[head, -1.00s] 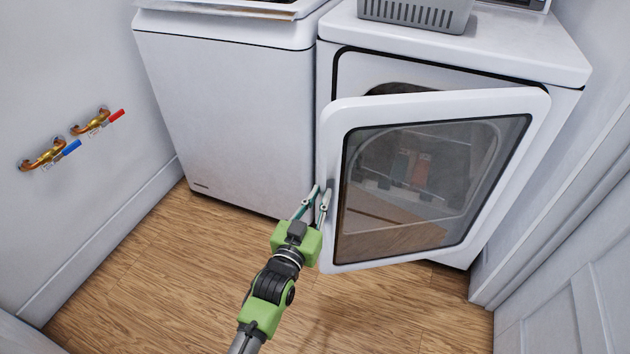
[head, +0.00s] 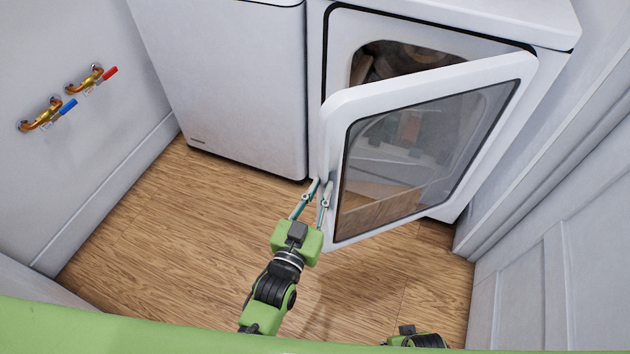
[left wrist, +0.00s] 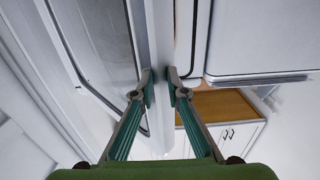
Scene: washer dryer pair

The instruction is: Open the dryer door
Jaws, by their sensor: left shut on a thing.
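The dryer (head: 556,34) stands at the right in the head view. Its white-framed door (head: 432,77) with a dark glass pane is part open, hinged at the right, and the drum opening (head: 392,58) shows above and behind it. My left gripper (head: 322,186) is at the door's free left edge. In the left wrist view its fingers (left wrist: 161,88) are closed on the door's edge, one on each side. A small part of my right arm shows at the bottom edge of the head view; its gripper is not seen.
The white washer (head: 225,75) stands close to the left of the dryer. Brass valves (head: 70,98) stick out from the left wall. A panelled white door (head: 550,270) and its frame are close on the right. Wood floor (head: 180,235) is clear in front of the washer.

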